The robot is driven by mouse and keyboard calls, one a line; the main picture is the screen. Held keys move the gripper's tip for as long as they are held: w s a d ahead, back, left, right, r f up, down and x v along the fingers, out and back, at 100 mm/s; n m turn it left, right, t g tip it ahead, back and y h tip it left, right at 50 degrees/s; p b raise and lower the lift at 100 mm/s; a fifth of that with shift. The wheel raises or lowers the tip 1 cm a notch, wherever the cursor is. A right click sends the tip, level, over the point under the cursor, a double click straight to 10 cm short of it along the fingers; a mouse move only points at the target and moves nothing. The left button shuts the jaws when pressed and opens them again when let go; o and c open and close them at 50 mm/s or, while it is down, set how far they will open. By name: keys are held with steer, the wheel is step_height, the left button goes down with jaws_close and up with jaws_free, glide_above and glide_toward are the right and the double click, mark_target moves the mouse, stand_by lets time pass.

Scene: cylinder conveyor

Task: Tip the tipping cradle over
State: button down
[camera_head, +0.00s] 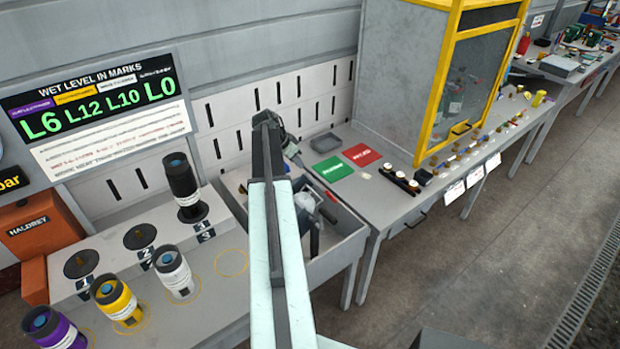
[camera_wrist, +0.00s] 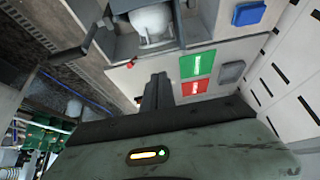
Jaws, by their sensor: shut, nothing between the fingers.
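In the head view, a recessed grey basin (camera_head: 337,246) holds a dark and pale fitting that appears to be the tipping cradle (camera_head: 314,238). My arm hides part of it. In the wrist view, a white rounded body (camera_wrist: 152,24) sits in a grey frame at the top, apparently the same cradle; I cannot tell its tilt clearly. My gripper (camera_wrist: 158,78) is shut and empty, with the fingers pointing toward the bench and below the white body in the picture, apart from it. In the head view my fingertips are hidden.
A green card (camera_head: 332,169) and a red card (camera_head: 361,155) lie beside the basin. A grey tray (camera_head: 325,143) is behind them. A black cylinder (camera_head: 181,184) stands on a stepped block to the left. White, yellow and purple cylinders stand in front. A yellow-framed cabinet (camera_head: 430,90) is at the right.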

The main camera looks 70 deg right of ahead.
mark_target(315, 183)
steer(key=b+x, duration=1.2)
steer(key=x, duration=0.2)
